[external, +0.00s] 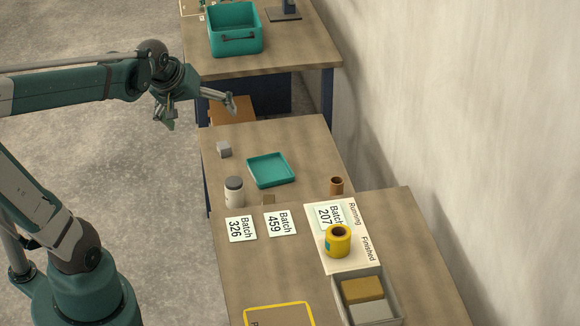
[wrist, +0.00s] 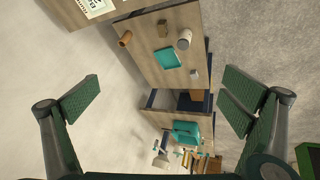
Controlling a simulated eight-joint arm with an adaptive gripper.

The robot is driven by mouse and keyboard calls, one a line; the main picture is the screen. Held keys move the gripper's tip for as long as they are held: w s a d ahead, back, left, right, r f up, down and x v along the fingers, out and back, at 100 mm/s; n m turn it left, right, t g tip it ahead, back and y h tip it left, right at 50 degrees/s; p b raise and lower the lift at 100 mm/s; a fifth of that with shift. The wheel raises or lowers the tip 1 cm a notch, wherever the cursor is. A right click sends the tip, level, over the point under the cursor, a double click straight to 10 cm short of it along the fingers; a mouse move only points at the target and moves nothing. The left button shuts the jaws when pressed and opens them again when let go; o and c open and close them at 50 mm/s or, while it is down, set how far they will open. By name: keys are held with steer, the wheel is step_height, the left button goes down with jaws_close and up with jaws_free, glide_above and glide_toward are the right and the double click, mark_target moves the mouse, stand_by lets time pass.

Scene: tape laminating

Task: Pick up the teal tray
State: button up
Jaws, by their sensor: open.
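The teal tray (external: 270,169) is a shallow square tray lying flat on the middle table. It looks empty. In the wrist view the tray (wrist: 167,58) shows small and far off, ahead of the space between the fingers. My gripper (external: 198,112) hangs in the air to the left of the tables, up and left of the tray in the external view and well apart from it. In the wrist view my gripper (wrist: 160,103) has its two green finger pads spread wide with nothing between them.
Near the tray stand a grey cube (external: 224,149), a white jar with dark lid (external: 234,192), a small tan block (external: 268,199) and a brown cylinder (external: 336,186). A teal bin (external: 236,30) is on the back table. A yellow roll (external: 338,241) and batch cards (external: 280,223) lie nearer.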

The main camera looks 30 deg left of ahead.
steer(key=w+a+f+n, duration=0.1)
steer(key=w+f+n, duration=0.15)
steer(key=w, duration=0.45)
steer(key=w+a+f+n, duration=0.1)
steer(key=w+n, duration=0.3)
steer(key=w, duration=0.3)
steer(key=n+g+h, duration=0.2)
steer(key=n+g, duration=0.1)
steer(key=n, duration=1.4)
glide_above(274, 171)
steer(key=s+a, duration=0.3)
step_height(274, 171, down, 37)
steer(key=shift+d, duration=0.2)
steer(key=shift+s, duration=0.1)
steer(key=shift+x, duration=1.2)
steer(key=shift+b+x, duration=1.05)
steer(key=shift+x, duration=1.55)
